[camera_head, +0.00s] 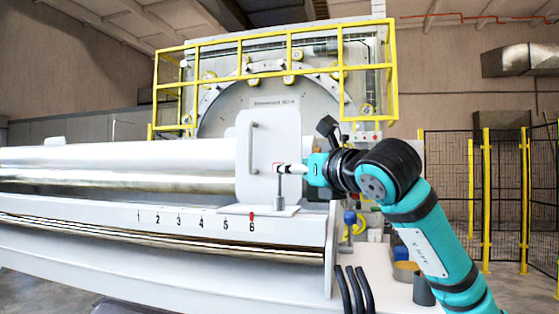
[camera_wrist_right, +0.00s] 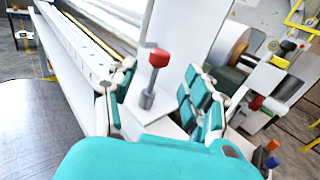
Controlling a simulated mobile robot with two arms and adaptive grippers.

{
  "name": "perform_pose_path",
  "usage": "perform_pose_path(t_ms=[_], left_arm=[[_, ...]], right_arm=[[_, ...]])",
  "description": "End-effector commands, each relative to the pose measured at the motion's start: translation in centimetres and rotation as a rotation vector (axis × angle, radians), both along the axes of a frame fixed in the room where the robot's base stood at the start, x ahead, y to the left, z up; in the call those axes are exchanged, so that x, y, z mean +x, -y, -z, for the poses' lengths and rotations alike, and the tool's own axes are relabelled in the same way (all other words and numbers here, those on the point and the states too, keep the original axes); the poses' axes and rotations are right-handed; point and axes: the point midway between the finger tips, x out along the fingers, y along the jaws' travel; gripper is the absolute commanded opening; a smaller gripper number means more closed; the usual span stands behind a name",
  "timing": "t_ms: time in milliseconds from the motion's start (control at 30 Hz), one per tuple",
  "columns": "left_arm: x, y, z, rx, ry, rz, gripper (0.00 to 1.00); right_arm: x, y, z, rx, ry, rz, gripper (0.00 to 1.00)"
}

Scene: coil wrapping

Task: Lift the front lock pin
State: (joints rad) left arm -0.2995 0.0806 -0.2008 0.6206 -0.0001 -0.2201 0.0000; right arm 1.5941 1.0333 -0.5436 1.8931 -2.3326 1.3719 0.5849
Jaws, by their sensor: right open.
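The front lock pin is an upright grey post (camera_head: 279,187) on the flat foot of a white end plate (camera_head: 257,150) in the head view. In the right wrist view its red knob (camera_wrist_right: 158,57) tops the grey shaft (camera_wrist_right: 150,82), with a round collar at the base. My right gripper (camera_head: 284,168) reaches in from the right at the height of the post's top and hides the knob there. In the wrist view the right gripper (camera_wrist_right: 161,78) is open, with one finger on each side of the pin. I cannot tell whether either finger touches it. My left gripper is not in view.
A long silver roll (camera_head: 120,165) lies left of the plate. Below it a white beam (camera_head: 90,225) carries numbers, with a red marker (camera_head: 252,215) near 6. The wrapping machine with yellow railings (camera_head: 270,72) stands behind. Black cables (camera_head: 355,292) rise at the front right.

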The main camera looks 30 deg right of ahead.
Motion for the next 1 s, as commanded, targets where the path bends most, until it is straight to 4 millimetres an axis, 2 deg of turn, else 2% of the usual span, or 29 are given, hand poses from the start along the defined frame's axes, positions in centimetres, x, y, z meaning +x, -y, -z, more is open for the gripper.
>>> perform_pose_path(t_ms=[33, 100, 333, 500, 767, 1000], left_arm=[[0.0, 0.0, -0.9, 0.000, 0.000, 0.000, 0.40], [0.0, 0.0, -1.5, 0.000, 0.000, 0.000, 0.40], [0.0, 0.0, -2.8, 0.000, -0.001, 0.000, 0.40], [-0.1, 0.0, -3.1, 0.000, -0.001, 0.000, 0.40], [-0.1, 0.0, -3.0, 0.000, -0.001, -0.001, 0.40], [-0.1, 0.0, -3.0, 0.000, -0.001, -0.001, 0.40]], right_arm=[[1.3, 0.1, -0.2, 0.001, -0.007, -0.001, 0.51], [2.6, 0.2, -0.4, 0.001, -0.005, -0.001, 0.51], [5.9, 0.4, -0.2, 0.001, -0.003, -0.002, 0.51], [6.8, 0.5, 0.0, 0.000, -0.001, -0.001, 0.51], [6.9, 0.5, 0.1, 0.000, 0.000, -0.002, 0.51], [6.8, 0.5, 0.0, 0.000, 0.000, -0.002, 0.20]])
